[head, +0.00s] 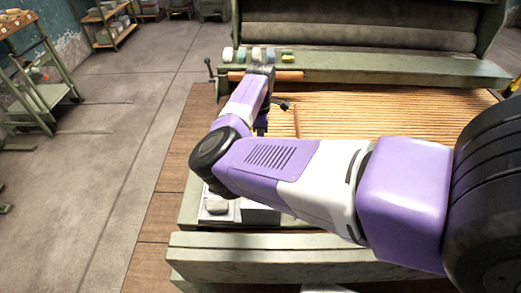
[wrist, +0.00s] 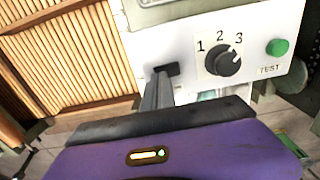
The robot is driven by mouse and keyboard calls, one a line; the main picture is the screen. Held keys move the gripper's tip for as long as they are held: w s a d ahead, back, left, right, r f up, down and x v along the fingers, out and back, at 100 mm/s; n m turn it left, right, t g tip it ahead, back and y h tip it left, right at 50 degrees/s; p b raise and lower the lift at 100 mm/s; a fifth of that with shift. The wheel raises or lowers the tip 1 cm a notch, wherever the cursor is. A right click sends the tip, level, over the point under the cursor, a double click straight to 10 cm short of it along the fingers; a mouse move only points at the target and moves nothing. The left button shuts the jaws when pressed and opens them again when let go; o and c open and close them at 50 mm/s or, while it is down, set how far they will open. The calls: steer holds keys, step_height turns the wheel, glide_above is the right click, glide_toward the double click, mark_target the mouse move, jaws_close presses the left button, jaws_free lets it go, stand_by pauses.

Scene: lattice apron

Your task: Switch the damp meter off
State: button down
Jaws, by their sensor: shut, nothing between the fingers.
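The damp meter (wrist: 190,45) fills the upper right of the wrist view as a white panel with a grey-framed part above. It has a black dial (wrist: 222,62) marked 1, 2 and 3, a green TEST button (wrist: 278,47) on the right, and a small black switch (wrist: 170,68) on the left. My gripper (wrist: 158,78) is shut and empty, its tips at or just in front of the switch. They partly cover it, so I cannot tell contact or the switch's position. In the head view, my arm hides most of this area.
A slatted wooden lattice (head: 380,120) lies right of my wrist. A whitish box (head: 245,213) is partly hidden under my arm. A green beam (head: 400,70) with small blocks crosses the back; another beam (head: 330,255) crosses the front. Open floor (head: 100,150) lies left.

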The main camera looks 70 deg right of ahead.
steer(key=shift+f+b, duration=0.35)
steer(key=shift+f, duration=0.6)
stand_by(0.7)
steer(key=shift+r, duration=0.1)
step_height(320, 180, up, 7)
steer(key=p, duration=0.8)
stand_by(0.7)
